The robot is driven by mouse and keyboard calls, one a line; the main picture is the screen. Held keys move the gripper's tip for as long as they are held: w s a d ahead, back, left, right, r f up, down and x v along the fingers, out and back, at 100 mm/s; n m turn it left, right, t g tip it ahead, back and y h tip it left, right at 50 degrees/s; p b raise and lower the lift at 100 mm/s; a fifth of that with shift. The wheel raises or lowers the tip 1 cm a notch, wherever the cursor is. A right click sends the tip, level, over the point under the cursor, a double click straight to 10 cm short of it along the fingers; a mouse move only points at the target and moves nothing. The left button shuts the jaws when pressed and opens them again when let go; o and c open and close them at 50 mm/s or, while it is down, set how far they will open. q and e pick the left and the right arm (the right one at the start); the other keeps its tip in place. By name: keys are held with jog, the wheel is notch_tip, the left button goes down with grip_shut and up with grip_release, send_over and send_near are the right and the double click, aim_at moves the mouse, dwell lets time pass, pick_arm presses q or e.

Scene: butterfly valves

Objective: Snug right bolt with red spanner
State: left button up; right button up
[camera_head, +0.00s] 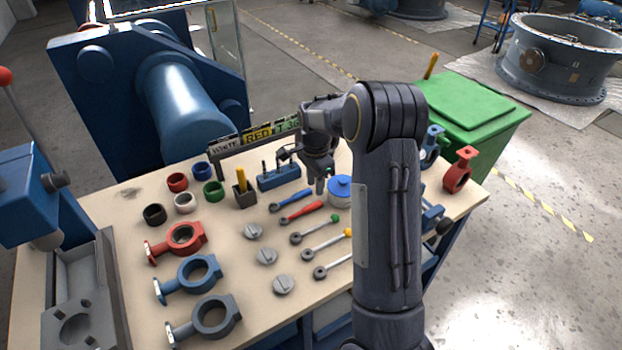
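The red spanner (301,212) lies flat on the workbench, between a blue spanner (291,200) and a green-ended one (314,230). My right arm rises from the bottom right and bends over the bench. My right gripper (319,186) points down behind the red spanner, just left of a blue-lidded pot (340,188). It is apart from the red spanner, and its fingers are too small and dark to read. A blue block (278,178) with upright bolt-like parts stands left of the gripper; I cannot tell which is the right bolt. My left gripper is out of view.
Red, blue and grey valve bodies (214,317) lie at the bench's left, with several coloured rings (214,191) behind. Grey discs (267,256) lie mid-bench. A lettered rack (230,150) stands at the back. A red valve (458,170) stands right of my arm.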

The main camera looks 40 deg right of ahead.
aim_at(315, 204)
notch_tip(315, 204, down, 6)
jog(key=b, duration=0.4)
jog(key=shift+f, duration=0.2)
jog(key=shift+f+b, duration=0.45)
jog(key=shift+f, duration=0.3)
grip_shut()
dwell(0.8)
jog(key=shift+c, duration=2.1)
grip_release()
grip_shut()
